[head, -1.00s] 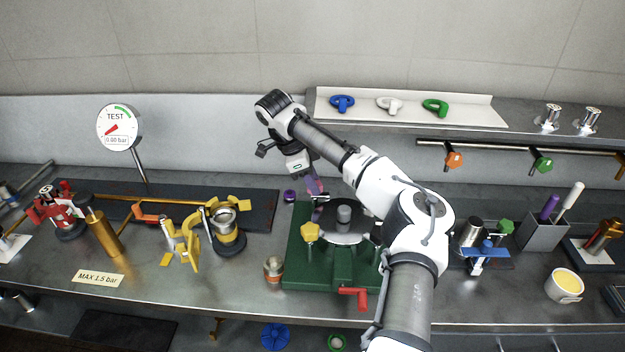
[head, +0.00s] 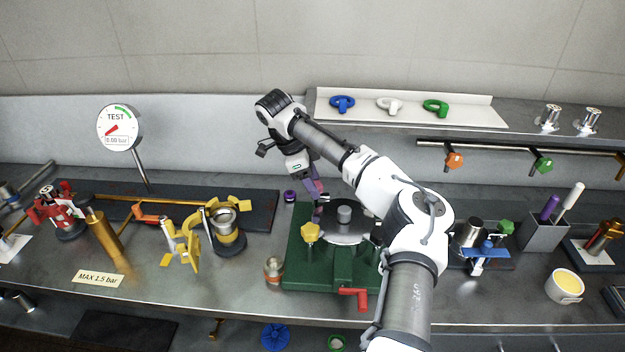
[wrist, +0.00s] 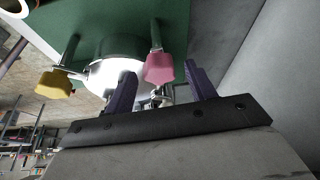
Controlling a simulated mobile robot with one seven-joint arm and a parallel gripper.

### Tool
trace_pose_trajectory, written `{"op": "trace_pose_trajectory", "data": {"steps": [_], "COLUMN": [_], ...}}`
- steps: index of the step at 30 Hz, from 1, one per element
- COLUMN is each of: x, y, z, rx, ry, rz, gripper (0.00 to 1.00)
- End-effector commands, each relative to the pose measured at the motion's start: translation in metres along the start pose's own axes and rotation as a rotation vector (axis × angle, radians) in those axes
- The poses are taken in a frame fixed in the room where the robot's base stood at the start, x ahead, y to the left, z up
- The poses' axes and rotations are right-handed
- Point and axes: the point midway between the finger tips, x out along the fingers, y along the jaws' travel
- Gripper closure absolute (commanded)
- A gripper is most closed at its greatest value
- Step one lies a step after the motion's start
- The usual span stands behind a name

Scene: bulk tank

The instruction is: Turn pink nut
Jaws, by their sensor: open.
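The pink nut (wrist: 159,67) is a lobed knob on a metal stud of the green fixture, seen in the wrist view. My gripper (wrist: 161,74) is open, with one dark purple finger on each side of the nut. A gap shows between the nut and each finger. In the head view my gripper (head: 317,190) points down at the back left of the green fixture (head: 310,275). The pink nut cannot be clearly made out there, behind the fingers.
A yellow knob (head: 310,232) stands at the fixture's front left, beside a round metal lid (head: 345,230). A red handle (head: 354,295) sticks out in front. A small purple-topped part (head: 290,196) stands to the left. A shelf (head: 465,120) runs behind at the right.

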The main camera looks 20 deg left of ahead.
Motion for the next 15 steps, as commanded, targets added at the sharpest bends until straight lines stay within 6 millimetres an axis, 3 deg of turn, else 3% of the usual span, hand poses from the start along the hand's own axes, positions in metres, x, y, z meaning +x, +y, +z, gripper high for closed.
{"op": "trace_pose_trajectory", "data": {"steps": [6,15], "x": [-0.013,-0.038], "y": [-0.001,0.000], "z": [0.003,0.070], "rx": [0.000,-0.001], "ry": [0.001,0.002], "rz": [-0.003,-0.003], "gripper": [0.45,0.45]}}
